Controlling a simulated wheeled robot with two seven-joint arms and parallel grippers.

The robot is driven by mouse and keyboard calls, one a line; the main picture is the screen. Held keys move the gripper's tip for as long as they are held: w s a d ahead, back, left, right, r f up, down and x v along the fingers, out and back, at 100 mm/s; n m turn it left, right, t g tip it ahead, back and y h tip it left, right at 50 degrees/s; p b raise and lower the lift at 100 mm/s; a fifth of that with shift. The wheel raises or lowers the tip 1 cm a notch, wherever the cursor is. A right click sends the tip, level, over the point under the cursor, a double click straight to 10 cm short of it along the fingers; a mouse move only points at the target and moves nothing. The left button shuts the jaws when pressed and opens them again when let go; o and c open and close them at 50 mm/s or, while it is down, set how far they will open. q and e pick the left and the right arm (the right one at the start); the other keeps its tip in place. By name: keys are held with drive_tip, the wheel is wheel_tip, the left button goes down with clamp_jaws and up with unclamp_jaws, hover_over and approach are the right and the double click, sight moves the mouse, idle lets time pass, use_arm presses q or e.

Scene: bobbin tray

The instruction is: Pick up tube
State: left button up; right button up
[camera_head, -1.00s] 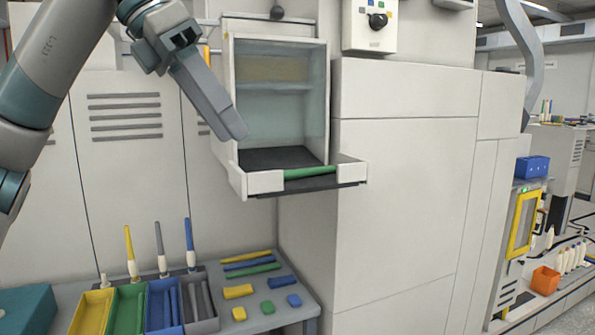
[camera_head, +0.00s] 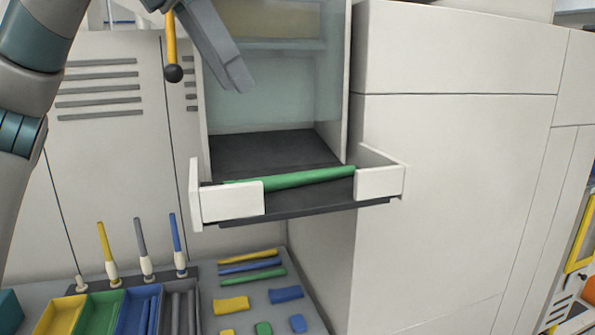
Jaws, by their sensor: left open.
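A green tube (camera_head: 305,178) lies across the open front of the white tray (camera_head: 232,203) at the mouth of the machine's cabinet. Its right end shows just behind the tray's right front wall, and its left end is partly behind the left front wall. My left gripper (camera_head: 240,78) is above and to the left of the tube, in front of the cabinet opening, apart from the tube and empty. Its fingers point down to the right. More thin tubes, yellow, blue and green (camera_head: 254,279), lie on the grey table below. My right gripper is not in view.
Yellow, green, blue and grey bins (camera_head: 101,312) stand on the table at lower left, with several upright coloured sticks (camera_head: 142,245) behind them. Small coloured blocks (camera_head: 286,294) lie to their right. A yellow lever with a black knob (camera_head: 173,73) hangs left of the cabinet. Flat white panels (camera_head: 450,180) fill the right.

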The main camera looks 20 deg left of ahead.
use_arm(q)
drive_tip(key=p, duration=0.1)
approach(295, 180)
drive_tip(key=shift+w+f+p, duration=0.8)
drive_tip(key=shift+w+f, duration=0.1)
drive_tip(key=shift+w, duration=0.05)
drive_tip(key=shift+d+f, duration=0.1)
drive_tip(key=shift+f, duration=0.05)
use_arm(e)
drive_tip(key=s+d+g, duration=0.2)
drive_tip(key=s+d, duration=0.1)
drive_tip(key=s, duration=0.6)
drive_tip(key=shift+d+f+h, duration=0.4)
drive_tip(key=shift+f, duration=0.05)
